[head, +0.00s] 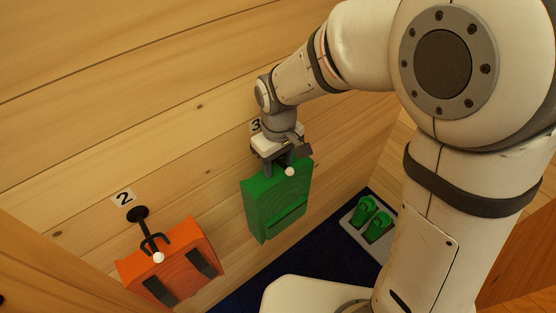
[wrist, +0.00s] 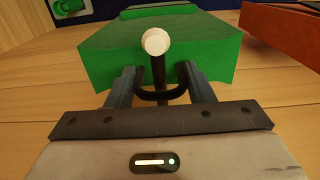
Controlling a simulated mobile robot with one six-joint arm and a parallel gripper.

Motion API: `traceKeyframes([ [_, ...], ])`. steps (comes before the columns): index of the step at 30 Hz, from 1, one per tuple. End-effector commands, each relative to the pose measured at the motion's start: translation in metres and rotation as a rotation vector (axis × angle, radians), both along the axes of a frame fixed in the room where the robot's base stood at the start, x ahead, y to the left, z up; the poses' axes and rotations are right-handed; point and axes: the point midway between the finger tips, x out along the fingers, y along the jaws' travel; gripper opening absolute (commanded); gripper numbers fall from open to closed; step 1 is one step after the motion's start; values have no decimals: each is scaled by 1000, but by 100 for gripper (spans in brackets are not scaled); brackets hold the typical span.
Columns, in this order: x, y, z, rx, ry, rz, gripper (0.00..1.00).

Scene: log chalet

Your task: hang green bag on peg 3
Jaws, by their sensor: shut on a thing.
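The green bag (head: 277,205) hangs upright and flat near the log wall, just below the partly hidden number 3 label (head: 256,126). My gripper (head: 282,165) is at its top edge, shut on its black handle (wrist: 160,97). In the wrist view the green bag (wrist: 195,45) lies beyond the two fingers, and the handle loop shows between them. Peg 3 shows as a dark stem with a white ball tip (wrist: 155,41), also seen in the head view (head: 290,171). The stem appears to pass through the handle loop. The peg's base is hidden behind my gripper.
An orange bag (head: 170,262) hangs on the peg (head: 138,214) under label 2 (head: 124,198), to the left. Green shoes (head: 378,226) stand on a light tray (head: 351,228) at lower right, on a dark blue mat (head: 262,282). The wall above is bare.

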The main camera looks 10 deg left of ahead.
Motion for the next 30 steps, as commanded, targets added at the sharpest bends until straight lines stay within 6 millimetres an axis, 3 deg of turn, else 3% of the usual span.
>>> traceKeyframes([
  [10,0,0,1,1,-1,0,0],
  [11,0,0,1,1,-1,0,50],
  [19,0,0,0,1,-1,0,72],
  [26,0,0,0,-1,1,0,73],
  [30,1,0,10,1,-2,0,73],
])
